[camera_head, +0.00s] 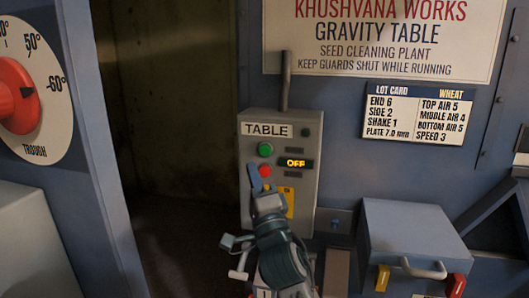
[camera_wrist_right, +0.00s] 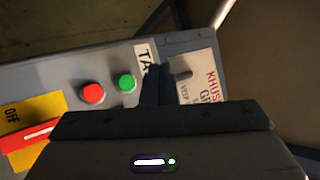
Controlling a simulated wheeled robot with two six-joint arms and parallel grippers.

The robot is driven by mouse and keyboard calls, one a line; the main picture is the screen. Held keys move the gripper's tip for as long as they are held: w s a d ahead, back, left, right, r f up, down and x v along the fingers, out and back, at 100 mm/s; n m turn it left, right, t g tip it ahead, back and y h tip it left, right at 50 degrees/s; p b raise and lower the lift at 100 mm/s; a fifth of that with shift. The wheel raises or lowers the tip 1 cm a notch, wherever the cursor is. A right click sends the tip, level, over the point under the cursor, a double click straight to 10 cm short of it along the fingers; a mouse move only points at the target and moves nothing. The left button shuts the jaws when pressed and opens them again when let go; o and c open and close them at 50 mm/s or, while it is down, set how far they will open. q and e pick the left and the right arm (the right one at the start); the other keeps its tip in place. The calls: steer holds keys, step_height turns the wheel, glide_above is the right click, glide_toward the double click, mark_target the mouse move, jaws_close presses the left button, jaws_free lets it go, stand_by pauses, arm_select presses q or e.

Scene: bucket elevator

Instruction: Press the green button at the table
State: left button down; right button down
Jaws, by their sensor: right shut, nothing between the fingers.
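The grey control box labelled TABLE (camera_head: 310,150) stands upright on the blue machine front. Its green button (camera_head: 265,149) sits above a red button (camera_head: 265,171), and a lit display (camera_head: 296,163) reads OFF. My right gripper (camera_head: 253,168) is shut and empty, its tips pointing up just left of the red button and below the green one. In the right wrist view the shut fingers (camera_wrist_right: 156,85) lie to the right of the green button (camera_wrist_right: 125,84), with the red button (camera_wrist_right: 92,92) further left. Contact with either button cannot be told. My left gripper is out of view.
A dark open recess (camera_head: 175,130) lies left of the box. A red dial labelled TROUGH (camera_head: 18,95) is at far left. A grey box with a handle (camera_head: 410,240) juts out at lower right. A lot card (camera_head: 412,114) hangs above it.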

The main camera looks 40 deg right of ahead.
steer(key=b, duration=0.2)
glide_toward(261, 146)
step_height(261, 146, up, 3)
steer(key=w+a, duration=0.1)
steer(key=w, duration=0.2)
steer(key=shift+w+d+r+b, duration=0.2)
steer(key=shift+w+d+b, duration=0.25)
steer(key=shift+w+d, duration=0.1)
stand_by(1.3)
steer(key=shift+w+d+b, duration=0.1)
steer(key=shift+d+b, duration=0.1)
steer(key=shift+b, duration=0.35)
steer(key=shift+w+d, duration=0.15)
steer(key=shift+w+d+b, duration=0.3)
steer(key=shift+b, duration=0.4)
stand_by(0.6)
steer(key=shift+s+a, duration=0.5)
steer(key=shift+a, duration=0.05)
